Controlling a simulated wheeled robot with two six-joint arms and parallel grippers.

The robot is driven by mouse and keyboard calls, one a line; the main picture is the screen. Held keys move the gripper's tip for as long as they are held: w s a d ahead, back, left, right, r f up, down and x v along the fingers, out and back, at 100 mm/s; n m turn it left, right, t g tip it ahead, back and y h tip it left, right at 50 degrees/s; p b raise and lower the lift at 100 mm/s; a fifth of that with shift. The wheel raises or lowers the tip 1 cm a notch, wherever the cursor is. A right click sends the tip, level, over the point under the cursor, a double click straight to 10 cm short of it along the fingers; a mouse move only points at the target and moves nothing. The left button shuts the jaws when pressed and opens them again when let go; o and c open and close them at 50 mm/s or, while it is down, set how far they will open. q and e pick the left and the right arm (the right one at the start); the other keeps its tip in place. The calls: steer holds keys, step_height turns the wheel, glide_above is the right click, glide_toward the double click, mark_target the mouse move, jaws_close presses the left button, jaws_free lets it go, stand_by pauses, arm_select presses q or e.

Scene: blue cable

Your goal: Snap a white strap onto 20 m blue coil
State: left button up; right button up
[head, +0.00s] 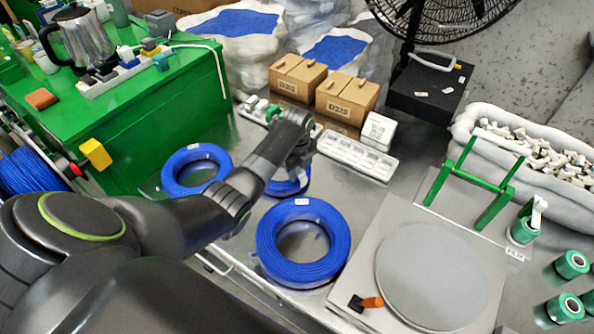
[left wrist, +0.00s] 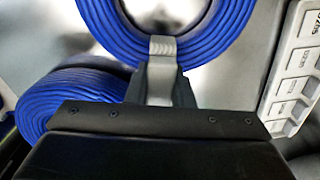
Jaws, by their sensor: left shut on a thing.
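My left gripper (head: 298,163) is above the middle blue coil (head: 291,187), which my arm partly hides. In the left wrist view the gripper is shut on a light grey-white ribbed strap (left wrist: 162,48). The strap's tip overlaps the near edge of a blue coil (left wrist: 215,35); I cannot tell if it is snapped around it. A second blue coil (left wrist: 65,100) shows at the lower left there. In the head view a larger coil (head: 268,240) with a small white label lies in front, and another coil (head: 170,178) lies left. The label text is unreadable. My right gripper is not in view.
A white labelled tray (head: 357,155) lies right of my gripper; it also shows in the left wrist view (left wrist: 297,65). A platform with a round grey plate (head: 440,275) and a green frame (head: 470,185) stands right. Boxes (head: 345,98) stand behind, and a green bench (head: 150,120) left.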

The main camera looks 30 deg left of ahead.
arm_select(q)
steer(key=shift+r, duration=0.1)
steer(key=shift+p, duration=0.4)
steer(key=shift+f, duration=0.3)
steer(key=shift+f+b, duration=0.4)
steer(key=shift+b, duration=0.05)
steer(key=shift+r, duration=0.1)
steer(key=shift+r+p, duration=0.55)
steer(key=shift+p, duration=0.3)
steer(key=shift+f, duration=0.45)
stand_by(0.8)
